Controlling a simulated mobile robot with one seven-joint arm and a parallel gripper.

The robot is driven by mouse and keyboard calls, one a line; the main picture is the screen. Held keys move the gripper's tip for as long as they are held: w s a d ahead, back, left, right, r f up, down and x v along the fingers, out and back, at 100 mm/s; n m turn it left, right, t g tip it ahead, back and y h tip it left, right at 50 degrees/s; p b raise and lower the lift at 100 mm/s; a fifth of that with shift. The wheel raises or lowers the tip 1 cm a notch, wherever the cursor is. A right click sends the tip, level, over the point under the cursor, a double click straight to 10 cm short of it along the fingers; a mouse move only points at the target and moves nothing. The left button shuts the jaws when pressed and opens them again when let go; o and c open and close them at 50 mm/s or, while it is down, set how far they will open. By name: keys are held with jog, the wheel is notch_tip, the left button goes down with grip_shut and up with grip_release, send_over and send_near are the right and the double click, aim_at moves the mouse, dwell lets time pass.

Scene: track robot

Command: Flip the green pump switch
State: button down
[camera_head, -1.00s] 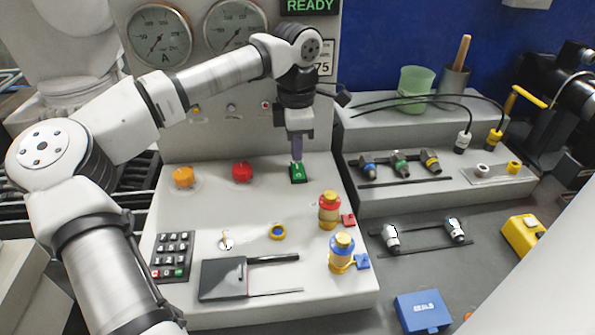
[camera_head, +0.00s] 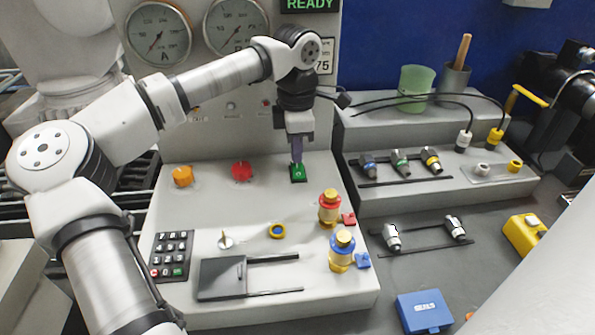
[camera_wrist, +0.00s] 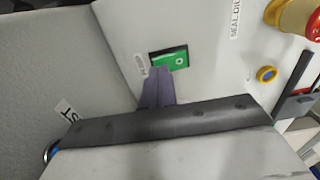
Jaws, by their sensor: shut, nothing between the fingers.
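The green pump switch (camera_head: 298,173) is a small green rocker in a black frame on the sloped panel, at the upper right of the panel in the head view. In the wrist view the switch (camera_wrist: 169,60) shows a small white mark on its face. My gripper (camera_head: 297,158) is shut and empty, pointing down with its tips at the switch's upper edge. In the wrist view the purple-grey fingertips (camera_wrist: 160,72) overlap the lower left edge of the switch. Whether they touch it I cannot tell.
On the panel (camera_head: 200,225) are an orange knob (camera_head: 183,176), a red knob (camera_head: 242,171), a keypad (camera_head: 172,256), a red-gold valve (camera_head: 329,209) and a blue-gold valve (camera_head: 342,251). A vertical gauge wall (camera_head: 230,120) stands close behind my gripper.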

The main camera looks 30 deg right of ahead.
jog(key=shift+f+b, duration=0.4)
jog(key=shift+f, duration=0.3)
jog(key=shift+r, duration=0.1)
jog(key=shift+r+p, duration=2.7)
jog(key=shift+r, duration=0.85)
jog(key=shift+f, duration=0.1)
